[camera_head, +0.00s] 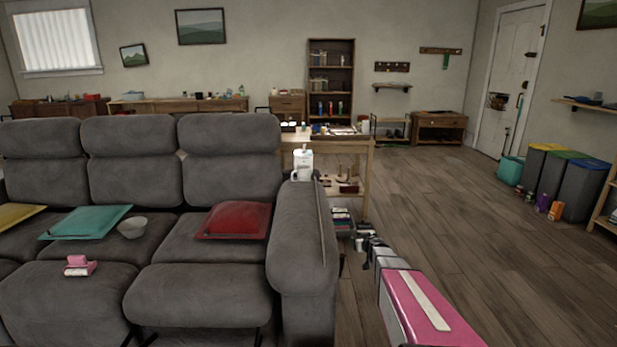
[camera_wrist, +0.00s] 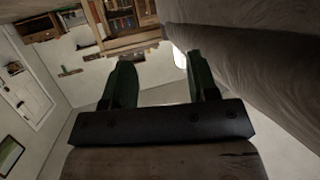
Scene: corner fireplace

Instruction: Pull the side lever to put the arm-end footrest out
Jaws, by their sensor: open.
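The grey sofa (camera_head: 160,250) fills the left of the head view, with its padded right arm (camera_head: 305,240) facing my arm. A small dark shape (camera_head: 342,263) shows by the outer side of that sofa arm; I cannot tell whether it is the lever. My gripper (camera_head: 364,240) is low beside the sofa arm, on its right, apart from it as far as I can see. In the wrist view my gripper (camera_wrist: 159,62) has its two dark green fingers apart and nothing clear between them. The grey upholstery (camera_wrist: 245,50) lies to their right. No lever is clearly seen there.
A white jug (camera_head: 303,165) stands on the sofa arm's far end. A wooden table (camera_head: 357,183) stands behind it. A red cushion (camera_head: 236,221), teal cushion (camera_head: 85,222) and bowl (camera_head: 132,228) lie on the seats. The wooden floor (camera_head: 440,215) to the right is open.

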